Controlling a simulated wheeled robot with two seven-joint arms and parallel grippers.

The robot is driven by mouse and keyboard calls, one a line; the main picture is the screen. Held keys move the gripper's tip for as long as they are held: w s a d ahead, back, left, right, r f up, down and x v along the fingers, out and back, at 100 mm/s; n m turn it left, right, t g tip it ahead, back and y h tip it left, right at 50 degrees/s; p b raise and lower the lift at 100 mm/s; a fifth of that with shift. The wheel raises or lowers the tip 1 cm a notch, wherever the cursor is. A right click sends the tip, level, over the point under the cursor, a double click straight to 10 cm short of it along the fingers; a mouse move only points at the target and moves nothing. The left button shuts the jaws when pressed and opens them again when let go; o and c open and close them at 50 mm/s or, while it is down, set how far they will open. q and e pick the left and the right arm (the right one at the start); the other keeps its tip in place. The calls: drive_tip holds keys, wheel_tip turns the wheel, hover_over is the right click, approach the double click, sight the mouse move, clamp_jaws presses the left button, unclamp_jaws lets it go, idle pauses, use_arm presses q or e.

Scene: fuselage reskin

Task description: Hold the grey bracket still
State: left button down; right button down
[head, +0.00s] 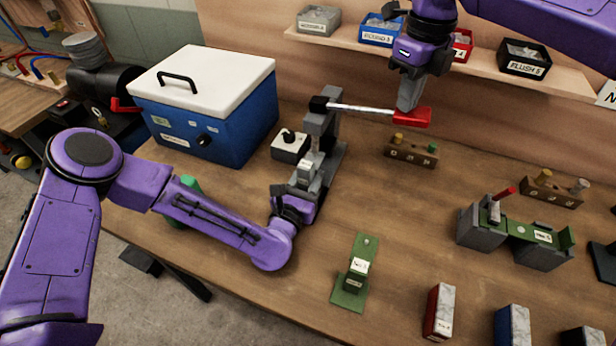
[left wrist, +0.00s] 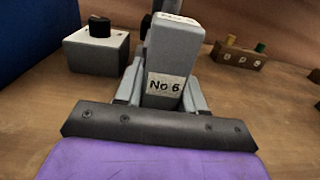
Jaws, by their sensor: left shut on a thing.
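The grey bracket (left wrist: 170,65), with a "No 6" label, stands between the fingers of my left gripper (left wrist: 160,100) in the left wrist view. My left gripper is shut on it. In the head view the grey bracket (head: 306,171) shows in front of my left gripper (head: 298,188), at the foot of a grey lever press (head: 322,130). The bracket's lower part is hidden. My right gripper (head: 408,100) points down onto the red handle (head: 412,118) at the end of the press's lever. Its fingers overlap in view, so their gap does not show.
A blue cooler (head: 215,120) with a white lid stands behind my left arm. A knob box (head: 290,146) sits beside the press. A green bracket (head: 352,275), a grey-green fixture (head: 515,235) and wooden peg blocks (head: 411,153) stand to the right. Labelled bins line the shelf (head: 470,66).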

drive_tip(key=shift+f, duration=0.55)
wheel_tip(320, 180, up, 12)
drive_tip(key=shift+r, duration=0.1)
idle(0.6)
use_arm(q)
drive_tip(key=c, duration=0.6)
unclamp_jaws()
drive_tip(key=shift+s, duration=0.1)
drive_tip(key=v, duration=1.1)
drive_tip(key=shift+s+a, duration=0.2)
drive_tip(key=shift+s, duration=0.15)
drive_tip(key=shift+r, duration=0.15)
